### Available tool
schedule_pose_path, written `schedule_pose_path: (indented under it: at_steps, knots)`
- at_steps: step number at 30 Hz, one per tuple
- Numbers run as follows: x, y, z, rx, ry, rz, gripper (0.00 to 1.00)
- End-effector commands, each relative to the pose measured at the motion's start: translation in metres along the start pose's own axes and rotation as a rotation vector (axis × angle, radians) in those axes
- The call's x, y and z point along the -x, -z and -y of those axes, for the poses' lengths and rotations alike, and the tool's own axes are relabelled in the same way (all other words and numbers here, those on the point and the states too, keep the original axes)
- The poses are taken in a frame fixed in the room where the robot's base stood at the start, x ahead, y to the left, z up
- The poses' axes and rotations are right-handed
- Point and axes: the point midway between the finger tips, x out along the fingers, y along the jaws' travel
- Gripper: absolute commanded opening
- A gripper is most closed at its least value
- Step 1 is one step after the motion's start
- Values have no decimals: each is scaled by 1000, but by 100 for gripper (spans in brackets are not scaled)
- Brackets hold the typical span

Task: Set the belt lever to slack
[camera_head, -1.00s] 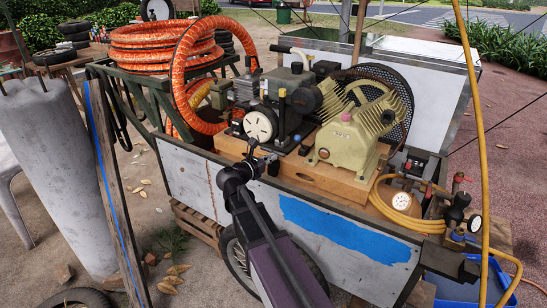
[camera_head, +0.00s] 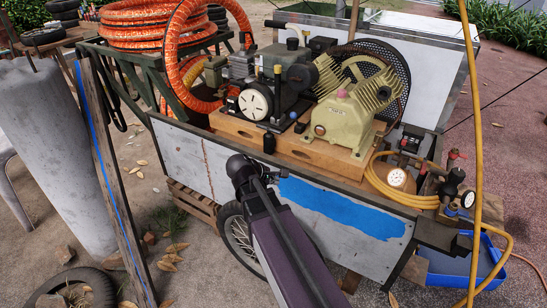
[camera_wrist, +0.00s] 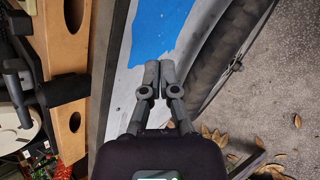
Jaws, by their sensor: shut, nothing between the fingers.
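A thin black upright lever with a yellow tip (camera_head: 277,74) stands beside the engine with the round white cover (camera_head: 254,103). I cannot tell for sure that it is the belt lever, and its setting is not readable. The cream compressor (camera_head: 343,122) and the black mesh belt guard (camera_head: 388,88) are to its right; the belt is not clearly visible. My gripper (camera_wrist: 160,72) is shut and empty in the wrist view, in front of the cart's side panel.
The cart's grey side panel (camera_head: 185,158) has a blue paint patch (camera_head: 340,208), which also shows in the wrist view (camera_wrist: 155,30). A yellow hose (camera_head: 470,110) hangs at right. A wooden post (camera_head: 108,180) stands at left.

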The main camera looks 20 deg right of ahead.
Motion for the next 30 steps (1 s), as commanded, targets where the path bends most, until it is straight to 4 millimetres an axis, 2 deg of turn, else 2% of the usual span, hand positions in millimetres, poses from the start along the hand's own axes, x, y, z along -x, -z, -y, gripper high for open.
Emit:
schedule_pose_path:
  at_steps: [1, 9, 15, 21, 30]
  knots:
    - [1, -1, 16, -87, 59, -32, 0]
    - [16, 9, 89, -553, 427, -133, 0]
    - [37, 17, 126, -795, 665, -134, 0]
    - [50, 21, 141, -904, 787, -117, 0]
    - [52, 22, 143, -920, 805, -113, 0]
